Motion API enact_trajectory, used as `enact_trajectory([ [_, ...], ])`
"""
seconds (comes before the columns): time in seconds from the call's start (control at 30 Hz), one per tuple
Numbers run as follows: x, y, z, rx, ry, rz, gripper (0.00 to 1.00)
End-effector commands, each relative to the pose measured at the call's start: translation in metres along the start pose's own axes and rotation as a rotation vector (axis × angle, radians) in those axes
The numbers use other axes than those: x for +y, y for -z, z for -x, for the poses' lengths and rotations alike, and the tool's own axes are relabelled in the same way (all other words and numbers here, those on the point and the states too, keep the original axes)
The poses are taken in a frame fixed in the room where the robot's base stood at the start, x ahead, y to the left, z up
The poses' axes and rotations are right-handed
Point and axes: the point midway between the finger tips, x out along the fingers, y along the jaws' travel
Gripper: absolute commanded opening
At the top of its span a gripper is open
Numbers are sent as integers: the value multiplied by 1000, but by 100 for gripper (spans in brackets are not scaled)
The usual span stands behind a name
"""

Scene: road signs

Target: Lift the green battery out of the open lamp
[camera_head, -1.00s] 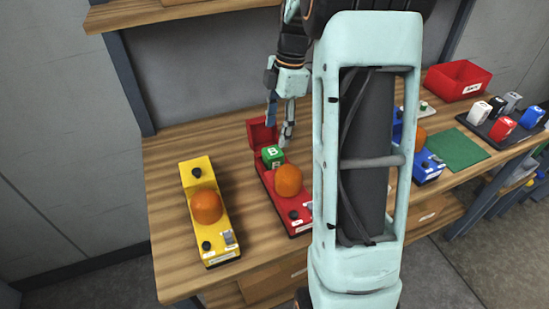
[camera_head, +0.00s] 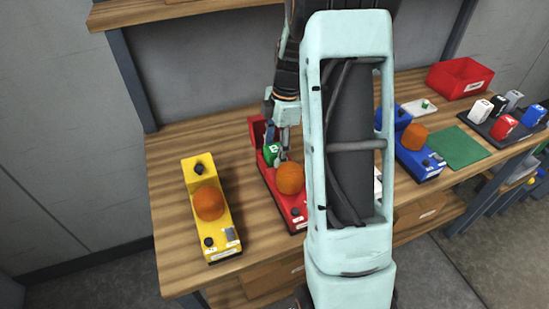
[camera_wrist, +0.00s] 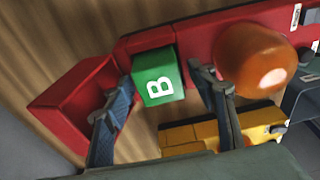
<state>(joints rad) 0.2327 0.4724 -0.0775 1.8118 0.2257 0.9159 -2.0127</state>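The red lamp (camera_head: 294,214) has an orange dome (camera_head: 290,178) and an open compartment at its far end, with its red lid (camera_head: 256,131) swung up. The green battery (camera_head: 271,152), marked with a white B, sits at that compartment; it also shows in the wrist view (camera_wrist: 158,77). My gripper (camera_head: 278,148) is down at the battery. In the wrist view its open fingers (camera_wrist: 162,80) are on either side of the battery, one toward the lid and one toward the dome, with small gaps seeming to remain. The battery's lower part is hidden.
A yellow lamp (camera_head: 222,238) stands left and a blue lamp (camera_head: 420,169) right, partly behind my arm. Further right are a green mat (camera_head: 458,146), a black tray (camera_head: 490,127) with several batteries, and a red bin (camera_head: 463,83). A shelf (camera_head: 125,14) runs above.

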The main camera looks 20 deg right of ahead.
Motion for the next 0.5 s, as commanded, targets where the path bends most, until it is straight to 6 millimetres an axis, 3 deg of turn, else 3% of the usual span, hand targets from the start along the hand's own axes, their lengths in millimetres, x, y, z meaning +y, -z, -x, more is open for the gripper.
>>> enact_trajectory([
  [0.07,0,0,0,0,0,0,41],
  [0.43,0,0,1,0,0,0,0],
  [0.5,1,0,1,0,-2,0,0],
])
